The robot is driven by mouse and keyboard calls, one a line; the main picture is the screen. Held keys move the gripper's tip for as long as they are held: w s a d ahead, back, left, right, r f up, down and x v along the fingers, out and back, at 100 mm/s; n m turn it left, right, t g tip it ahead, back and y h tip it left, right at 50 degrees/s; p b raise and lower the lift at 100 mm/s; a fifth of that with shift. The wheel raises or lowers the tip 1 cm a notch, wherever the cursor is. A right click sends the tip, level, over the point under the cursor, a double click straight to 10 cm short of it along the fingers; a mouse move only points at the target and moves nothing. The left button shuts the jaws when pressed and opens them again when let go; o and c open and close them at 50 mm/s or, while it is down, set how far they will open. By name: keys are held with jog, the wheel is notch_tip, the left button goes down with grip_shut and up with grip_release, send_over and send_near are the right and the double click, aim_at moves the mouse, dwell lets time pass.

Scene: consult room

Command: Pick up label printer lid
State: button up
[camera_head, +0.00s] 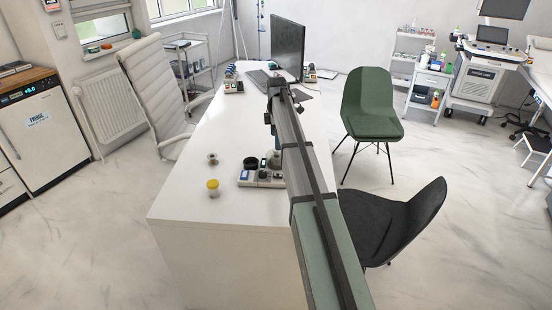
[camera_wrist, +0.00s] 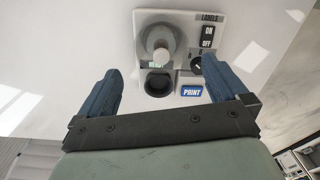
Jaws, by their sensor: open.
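The label printer (camera_wrist: 214,18) is a pale box on the white desk, with a LABELS marking, an ON/OFF switch, a dial and a blue PRINT button. A round grey lid with a light knob (camera_wrist: 160,52) appears on its upper left part in the wrist view; a dark round opening (camera_wrist: 158,86) lies just below it. In the head view the printer (camera_head: 245,183) is at the desk's near part, partly hidden by my arm. My gripper (camera_wrist: 161,66) is open and empty above the printer, its blue fingers on either side of the knob in the picture. Its height above the lid is unclear.
A yellow-capped jar (camera_head: 213,188) and a small round item (camera_head: 212,159) stand left of the printer on the desk (camera_head: 185,208). A monitor (camera_head: 287,45) and keyboard (camera_head: 258,80) are farther back. Chairs stand around the desk. The desk's near left is clear.

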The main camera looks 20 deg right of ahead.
aim_at(276, 154)
jog(key=shift+s+a+f, duration=0.1)
jog(key=shift+a+f, duration=0.05)
jog(key=shift+f, duration=4.25)
jog(key=shift+c, duration=0.3)
jog(key=c, duration=0.7)
notch_tip(276, 154, up, 9)
jog(key=shift+s+d+f+y, duration=0.1)
jog(key=shift+d+f+y, duration=0.1)
jog(key=shift+f+y, duration=0.15)
